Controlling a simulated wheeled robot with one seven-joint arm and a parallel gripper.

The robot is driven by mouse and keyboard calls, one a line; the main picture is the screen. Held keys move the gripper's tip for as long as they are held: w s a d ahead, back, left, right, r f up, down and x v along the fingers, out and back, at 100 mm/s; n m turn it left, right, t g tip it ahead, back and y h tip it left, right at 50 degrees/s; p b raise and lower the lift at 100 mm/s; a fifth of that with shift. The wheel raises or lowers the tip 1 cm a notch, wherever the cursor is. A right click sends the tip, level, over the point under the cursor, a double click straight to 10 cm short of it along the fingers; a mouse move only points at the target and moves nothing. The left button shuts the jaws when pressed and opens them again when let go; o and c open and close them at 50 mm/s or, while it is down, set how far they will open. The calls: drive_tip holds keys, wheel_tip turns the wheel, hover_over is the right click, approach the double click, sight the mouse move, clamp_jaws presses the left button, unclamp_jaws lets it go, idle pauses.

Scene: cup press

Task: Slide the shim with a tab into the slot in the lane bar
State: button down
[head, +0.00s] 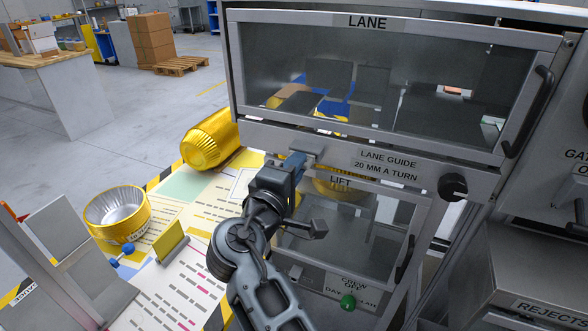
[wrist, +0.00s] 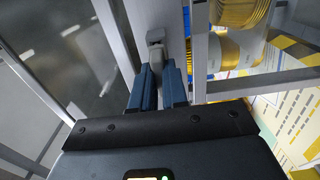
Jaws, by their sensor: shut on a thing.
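My gripper (head: 294,164) is at the front of the lane bar (head: 400,166), under the lane window and left of the "LANE GUIDE" label. In the wrist view its two blue fingers (wrist: 159,84) are shut on a small grey piece, which I take to be the shim's tab (wrist: 158,62). The tab points away from the fingers toward a darker grey block (wrist: 155,36) on the bar. The rest of the shim and the slot are hidden, so I cannot tell how deep the shim sits.
The lane window (head: 370,75) is above the bar and the lift door (head: 345,235) below it. A black knob (head: 453,187) is at the bar's right. A yellow cup stack (head: 211,139) and an open yellow cup (head: 118,212) are on the table at left.

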drive_tip(key=shift+w, duration=0.15)
drive_tip(key=c, duration=1.1)
unclamp_jaws()
drive_tip(key=shift+b+v, duration=0.65)
drive_tip(key=shift+v, duration=3.2)
